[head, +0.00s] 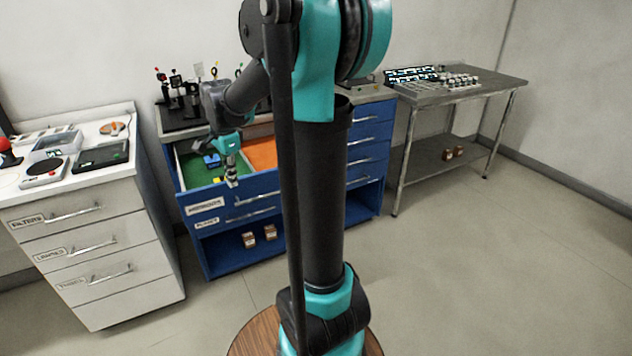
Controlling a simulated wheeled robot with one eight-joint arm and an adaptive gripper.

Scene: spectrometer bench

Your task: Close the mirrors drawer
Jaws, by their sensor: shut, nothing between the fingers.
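The mirrors drawer is the open top drawer of the blue cabinet, with a white label on its blue front (255,190). It is pulled out, and its inside shows a green section (195,172) and an orange section (262,152). A small blue item (211,160) lies in the green section. My gripper (232,181) is shut and empty, pointing down at the drawer's front edge. I cannot tell whether it touches the front panel. My arm hides the drawer's right part.
A white cabinet (95,235) with closed drawers stands close on the left. Another labelled blue drawer (250,217) is below, over an open shelf with small brown boxes (269,232). A metal table (460,90) stands at the right. The floor in front is clear.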

